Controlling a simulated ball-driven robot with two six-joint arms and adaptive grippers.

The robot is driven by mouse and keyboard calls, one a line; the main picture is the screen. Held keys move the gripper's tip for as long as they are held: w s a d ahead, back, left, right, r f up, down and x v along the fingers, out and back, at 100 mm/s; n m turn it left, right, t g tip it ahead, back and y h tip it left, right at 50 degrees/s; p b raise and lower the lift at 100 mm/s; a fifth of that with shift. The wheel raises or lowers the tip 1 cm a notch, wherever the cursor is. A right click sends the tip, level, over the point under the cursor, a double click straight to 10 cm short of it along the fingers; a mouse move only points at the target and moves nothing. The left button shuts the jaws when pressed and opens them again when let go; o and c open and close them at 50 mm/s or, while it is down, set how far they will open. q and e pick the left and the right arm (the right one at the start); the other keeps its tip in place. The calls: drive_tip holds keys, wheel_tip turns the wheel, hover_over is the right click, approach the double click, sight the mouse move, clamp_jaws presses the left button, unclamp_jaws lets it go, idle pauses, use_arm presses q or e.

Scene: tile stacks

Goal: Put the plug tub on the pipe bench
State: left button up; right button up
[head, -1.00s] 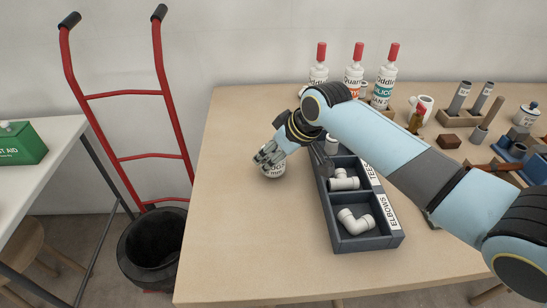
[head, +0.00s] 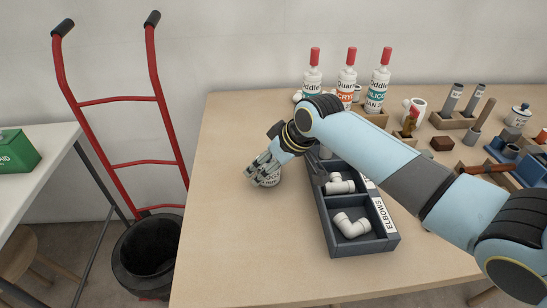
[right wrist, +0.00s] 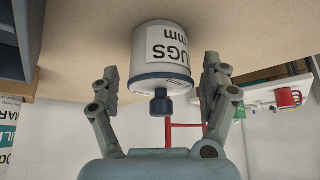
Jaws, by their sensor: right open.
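The plug tub (head: 270,180) is a small white tub with a printed label, standing on the wooden table left of the dark tray. In the right wrist view the tub (right wrist: 163,47) shows upside down, with a dark blue rim and knob towards my palm. My right gripper (head: 260,172) is open over the tub. In the right wrist view its fingers (right wrist: 160,80) stand on either side of the tub, with gaps showing. In the head view the fingers hide part of the tub. My left gripper is not in view.
A dark divided tray (head: 364,248) with white pipe elbows and tees stands just right of the tub. Bottles (head: 346,72) and small blocks stand at the back and right. The table (head: 235,240) is clear in front. A red hand truck (head: 115,102) and black bin (head: 148,250) stand left.

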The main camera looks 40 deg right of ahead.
drive_tip(key=p+v, duration=0.1)
drive_tip(key=v, duration=1.1)
